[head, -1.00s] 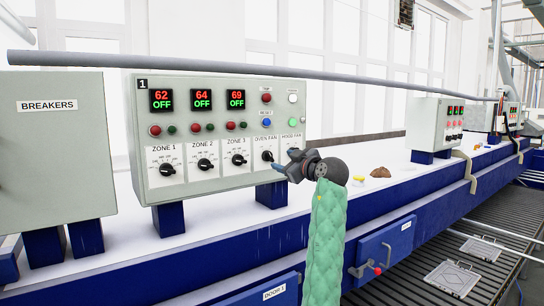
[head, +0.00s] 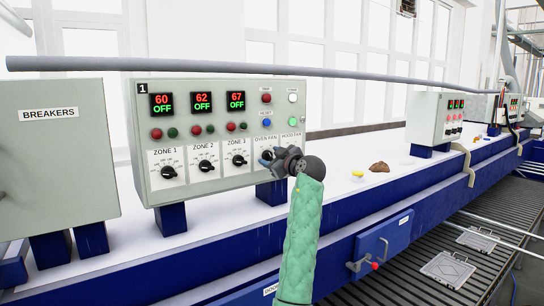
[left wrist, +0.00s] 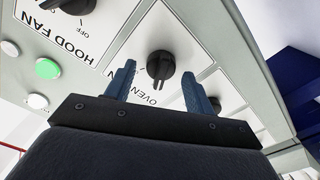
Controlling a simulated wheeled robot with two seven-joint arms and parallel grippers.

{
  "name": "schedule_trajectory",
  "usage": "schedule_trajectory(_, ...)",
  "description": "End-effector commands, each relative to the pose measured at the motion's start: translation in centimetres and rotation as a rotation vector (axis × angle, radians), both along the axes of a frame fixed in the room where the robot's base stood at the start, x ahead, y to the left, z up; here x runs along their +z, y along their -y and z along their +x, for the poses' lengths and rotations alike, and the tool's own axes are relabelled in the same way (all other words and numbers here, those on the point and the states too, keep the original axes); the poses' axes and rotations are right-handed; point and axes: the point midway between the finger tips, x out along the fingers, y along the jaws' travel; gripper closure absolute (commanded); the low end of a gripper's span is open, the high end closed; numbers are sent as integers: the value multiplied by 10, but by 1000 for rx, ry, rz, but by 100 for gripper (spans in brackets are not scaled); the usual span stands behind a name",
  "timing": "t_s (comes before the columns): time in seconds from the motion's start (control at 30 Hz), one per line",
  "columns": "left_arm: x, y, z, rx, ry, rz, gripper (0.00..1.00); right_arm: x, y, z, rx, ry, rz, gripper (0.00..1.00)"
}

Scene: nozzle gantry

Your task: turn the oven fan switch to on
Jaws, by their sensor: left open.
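The oven fan switch is a black rotary knob (left wrist: 160,66) on a white plate marked OVEN FAN. In the head view its label (head: 265,139) shows on the grey control box (head: 225,90), but the knob is mostly hidden by my left gripper (head: 268,160). In the left wrist view my left gripper (left wrist: 159,72) is open, with one blue finger on each side of the knob. I see gaps between the fingers and the knob; the remaining depth is hard to tell. The knob's exact setting is unclear. My right gripper is not in view.
The hood fan knob (left wrist: 75,5) sits beside the oven fan plate. Zone 1 (head: 168,172), zone 2 (head: 206,166) and zone 3 (head: 239,160) dials are left of it. A long grey pipe (head: 390,80) runs across above the box. A breaker box (head: 60,160) stands at left.

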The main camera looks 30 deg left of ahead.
Motion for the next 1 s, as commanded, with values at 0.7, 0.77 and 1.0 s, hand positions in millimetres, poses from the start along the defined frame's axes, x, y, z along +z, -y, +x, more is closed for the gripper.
schedule_trajectory(0.7,-3,1,0,0,-46,18,90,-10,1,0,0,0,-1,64)
schedule_trajectory(0.77,-4,1,0,0,-71,28,90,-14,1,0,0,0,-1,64)
schedule_trajectory(1.0,-4,1,1,0,-205,84,90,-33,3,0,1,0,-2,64)
